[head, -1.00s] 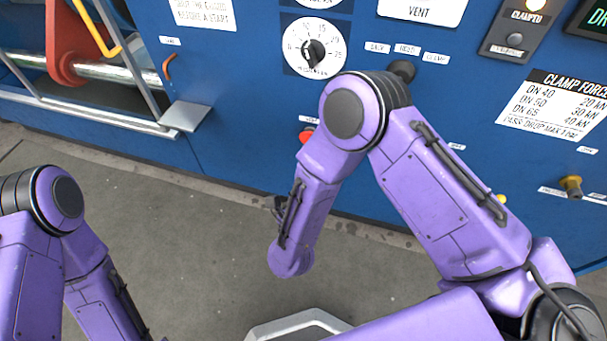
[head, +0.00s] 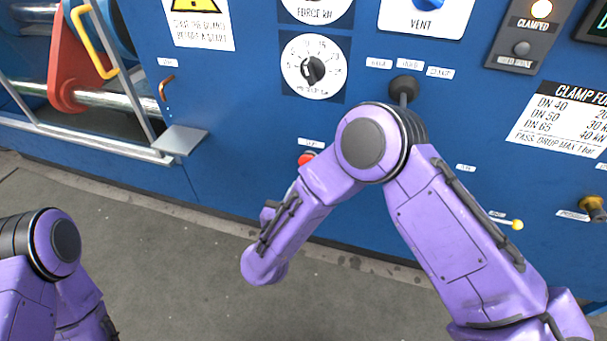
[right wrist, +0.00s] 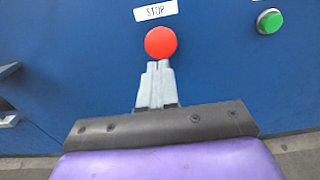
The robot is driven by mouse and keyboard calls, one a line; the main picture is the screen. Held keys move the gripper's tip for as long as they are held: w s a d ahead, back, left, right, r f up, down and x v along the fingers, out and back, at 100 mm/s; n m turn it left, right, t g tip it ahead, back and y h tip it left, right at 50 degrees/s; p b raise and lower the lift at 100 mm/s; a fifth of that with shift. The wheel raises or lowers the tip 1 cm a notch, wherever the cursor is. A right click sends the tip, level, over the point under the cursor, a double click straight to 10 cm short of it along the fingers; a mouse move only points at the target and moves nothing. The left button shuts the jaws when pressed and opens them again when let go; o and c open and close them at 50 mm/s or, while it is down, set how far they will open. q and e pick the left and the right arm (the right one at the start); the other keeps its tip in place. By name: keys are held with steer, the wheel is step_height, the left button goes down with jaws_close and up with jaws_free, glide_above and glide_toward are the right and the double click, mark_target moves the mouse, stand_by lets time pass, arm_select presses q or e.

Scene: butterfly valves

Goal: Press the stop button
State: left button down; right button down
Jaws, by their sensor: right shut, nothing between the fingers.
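The red stop button (right wrist: 161,42) is a round red cap below a white label reading STOP (right wrist: 156,10) on the blue panel in the right wrist view. In the head view the red button (head: 306,158) shows beside my right forearm, partly covered by it. My right gripper (right wrist: 159,66) is shut and empty, with its fingertips at the button's lower edge in the right wrist view. I cannot tell whether they touch it. In the head view my right arm hides the fingertips. My left arm is at the lower left, with its gripper out of view.
A green button (right wrist: 270,21) is to the right of the red one. A black-knobbed lever (head: 404,88) sticks out just above my right elbow. A dial (head: 313,69) is above the red button. A metal ledge (head: 180,140) juts out at left. The floor before the panel is clear.

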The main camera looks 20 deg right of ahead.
arm_select(q)
steer(key=shift+f+b, duration=0.55)
steer(key=shift+f, duration=0.15)
arm_select(e)
steer(key=x, duration=0.7)
